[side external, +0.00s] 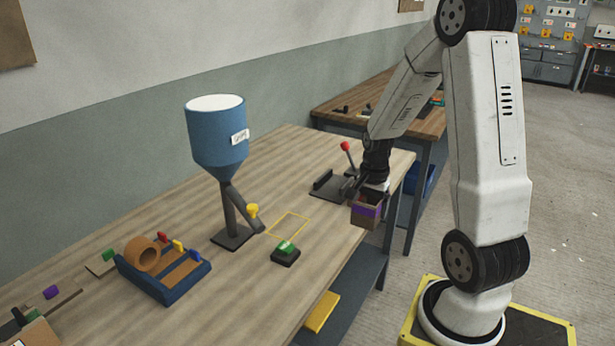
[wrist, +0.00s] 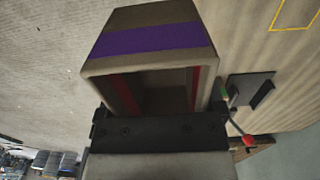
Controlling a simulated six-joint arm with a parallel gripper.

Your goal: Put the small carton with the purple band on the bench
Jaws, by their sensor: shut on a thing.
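The small carton with the purple band (side external: 366,210) is brown and open at the top, seen at the right edge of the bench (side external: 215,270) in the side external view. My gripper (side external: 372,186) is shut on the carton at its upper end. The carton also fills the upper middle of the wrist view (wrist: 150,42), with its purple band across the outside and its open end toward the camera. I cannot tell whether it touches the bench; its lower part shows against the bench's edge.
A black press with a red-knobbed lever (side external: 328,187) stands just left of my gripper. A yellow outlined rectangle (side external: 290,225) on the bench is empty. A green-button box (side external: 286,253), a blue hopper (side external: 217,140) and a blue tape dispenser (side external: 165,272) stand further left.

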